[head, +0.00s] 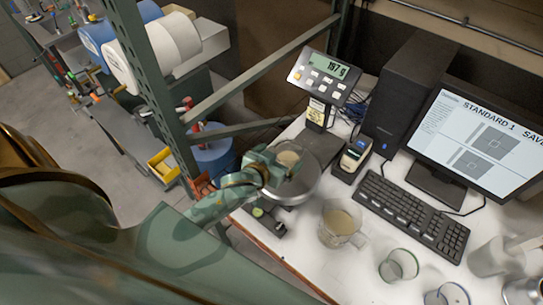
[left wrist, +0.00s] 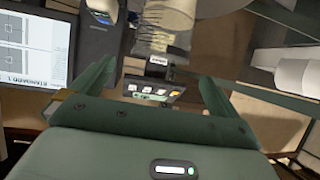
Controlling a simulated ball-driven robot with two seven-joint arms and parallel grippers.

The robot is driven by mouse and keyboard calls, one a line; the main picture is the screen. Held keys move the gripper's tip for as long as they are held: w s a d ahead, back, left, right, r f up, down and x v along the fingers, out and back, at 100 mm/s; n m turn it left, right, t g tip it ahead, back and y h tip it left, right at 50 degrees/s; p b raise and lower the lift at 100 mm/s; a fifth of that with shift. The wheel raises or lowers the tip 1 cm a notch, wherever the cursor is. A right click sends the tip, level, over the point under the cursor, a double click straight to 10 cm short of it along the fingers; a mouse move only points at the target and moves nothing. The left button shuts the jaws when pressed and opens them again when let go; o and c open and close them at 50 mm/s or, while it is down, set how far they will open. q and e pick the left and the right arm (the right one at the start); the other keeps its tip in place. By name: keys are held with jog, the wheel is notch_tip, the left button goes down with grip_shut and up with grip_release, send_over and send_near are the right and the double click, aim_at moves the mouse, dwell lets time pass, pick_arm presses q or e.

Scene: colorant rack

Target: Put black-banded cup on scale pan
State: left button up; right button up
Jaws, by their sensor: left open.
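A cup with pale beige contents (head: 289,158) stands at the round metal scale pan (head: 298,190) in the head view; its band is too small to make out. My left gripper (head: 272,168) is beside this cup at the pan's left side, with its fingers apart. In the left wrist view my left gripper (left wrist: 155,90) is open with nothing between its fingers. A pale, dark-striped shape (left wrist: 165,28) lies beyond the fingertips there; I cannot tell if it is the cup. The scale display (head: 325,75) seems to read 197 g. My right gripper is not in view.
A handled cup with beige contents (head: 340,230), a green-rimmed cup (head: 398,265) and a blue-rimmed cup (head: 448,293) stand on the white table right of the pan. A keyboard (head: 412,215) and monitor (head: 485,145) stand behind. A green rack post (head: 150,85) rises at left.

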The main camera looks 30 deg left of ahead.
pick_arm(q)
jog(key=v, duration=0.5)
jog(key=shift+s, duration=0.1)
